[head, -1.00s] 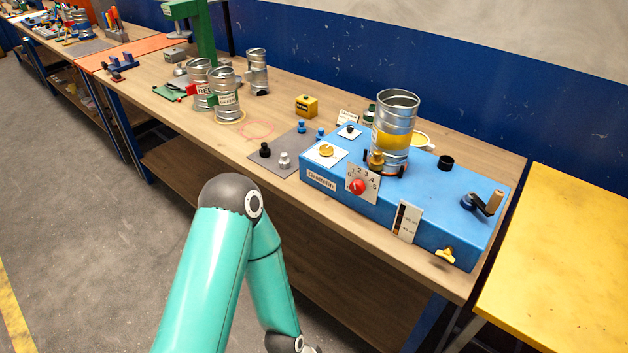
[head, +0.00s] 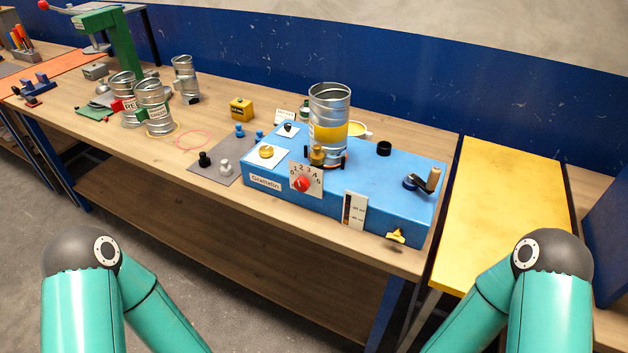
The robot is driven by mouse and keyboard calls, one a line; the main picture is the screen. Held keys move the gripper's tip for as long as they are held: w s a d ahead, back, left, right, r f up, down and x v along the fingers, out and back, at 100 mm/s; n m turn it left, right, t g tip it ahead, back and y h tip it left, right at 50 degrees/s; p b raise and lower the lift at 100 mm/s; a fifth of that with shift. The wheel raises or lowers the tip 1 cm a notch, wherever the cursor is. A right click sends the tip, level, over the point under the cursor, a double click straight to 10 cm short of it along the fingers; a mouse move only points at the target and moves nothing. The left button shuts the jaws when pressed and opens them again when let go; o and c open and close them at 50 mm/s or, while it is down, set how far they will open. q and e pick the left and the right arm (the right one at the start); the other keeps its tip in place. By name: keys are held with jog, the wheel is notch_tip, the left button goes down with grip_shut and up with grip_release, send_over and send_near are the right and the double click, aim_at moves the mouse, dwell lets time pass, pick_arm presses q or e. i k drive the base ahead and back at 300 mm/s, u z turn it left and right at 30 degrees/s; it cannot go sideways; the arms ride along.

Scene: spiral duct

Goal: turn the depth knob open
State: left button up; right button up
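A blue machine box (head: 345,190) labelled like "Grattelin" stands on the wooden bench. On its front face is a red round knob (head: 302,184) on a white dial plate numbered from 0 up to about 6. I cannot tell for sure that this is the depth knob. A yellow wing-shaped knob (head: 396,236) sits low at the right of the front face, and a brass knob (head: 266,152) is on a white plate on top. Both my arms show in the lower corners, but their grippers are out of view below the frame, apart from the machine.
A metal duct (head: 329,115) with a yellow band stands on the machine, beside a crank (head: 425,182). Small black and grey knobs lie on a grey mat (head: 215,170). Several metal cans (head: 155,108) stand at left. A yellow table (head: 495,205) stands at right across a narrow gap.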

aim_at(301, 183)
jog(key=u, duration=0.5)
jog(key=k, duration=1.25)
jog(key=u, duration=0.95)
jog(key=i, duration=1.3)
jog(key=z, duration=0.7)
